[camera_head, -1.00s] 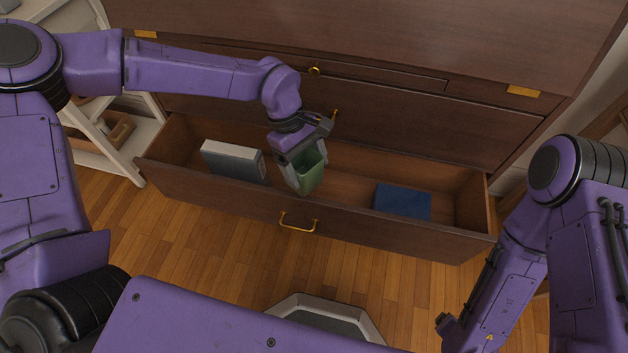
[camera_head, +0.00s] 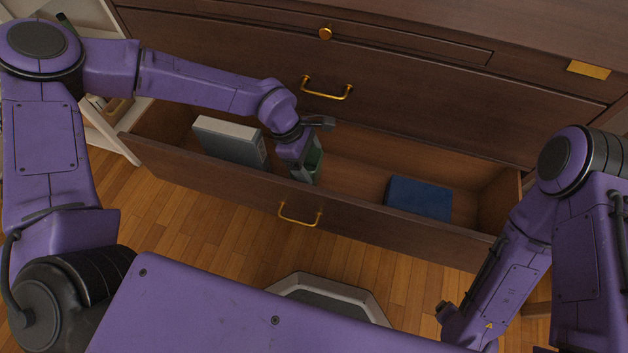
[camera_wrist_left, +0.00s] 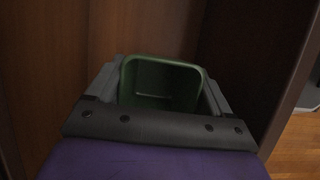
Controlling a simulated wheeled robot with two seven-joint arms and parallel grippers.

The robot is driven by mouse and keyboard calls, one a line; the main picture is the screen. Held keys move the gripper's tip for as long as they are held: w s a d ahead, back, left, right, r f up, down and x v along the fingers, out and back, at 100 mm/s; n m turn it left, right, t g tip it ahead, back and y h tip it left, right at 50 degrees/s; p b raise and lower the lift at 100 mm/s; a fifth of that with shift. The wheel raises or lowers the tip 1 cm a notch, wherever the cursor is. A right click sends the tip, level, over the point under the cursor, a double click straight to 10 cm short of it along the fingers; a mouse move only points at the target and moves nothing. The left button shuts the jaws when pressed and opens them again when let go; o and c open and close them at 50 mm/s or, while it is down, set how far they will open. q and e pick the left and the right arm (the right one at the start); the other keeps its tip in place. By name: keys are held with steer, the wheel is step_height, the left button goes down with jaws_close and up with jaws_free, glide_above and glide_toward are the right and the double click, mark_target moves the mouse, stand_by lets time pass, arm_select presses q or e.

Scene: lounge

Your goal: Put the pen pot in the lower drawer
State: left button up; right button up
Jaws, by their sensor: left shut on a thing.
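The green pen pot (camera_head: 314,160) is between the fingers of my left gripper (camera_head: 308,172), which is shut on it. In the left wrist view the pot's open top (camera_wrist_left: 160,85) faces the camera, with a finger on each side. The pot is inside the open lower drawer (camera_head: 360,222), near its middle. Whether its base touches the drawer floor is hidden. My right arm shows at the right, outside the drawer; I cannot make out its fingers.
A grey-white box (camera_head: 230,140) stands in the drawer left of the gripper. A dark blue flat thing (camera_head: 418,197) lies in its right part. Bare drawer floor shows between the pot and the blue thing. A closed drawer (camera_head: 400,95) is above, and a white shelf (camera_head: 112,135) stands at left.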

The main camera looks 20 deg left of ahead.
arm_select(q)
steer(key=f, duration=0.2)
steer(key=f+b, duration=0.1)
steer(key=f, duration=0.2)
steer(key=f+b, duration=0.1)
steer(key=f, duration=0.1)
steer(key=shift+a+f, duration=0.15)
steer(key=shift+a, duration=0.1)
steer(key=o, duration=1.1)
steer(key=p+v, duration=0.5)
steer(key=v, duration=0.7)
steer(key=shift+s, duration=0.1)
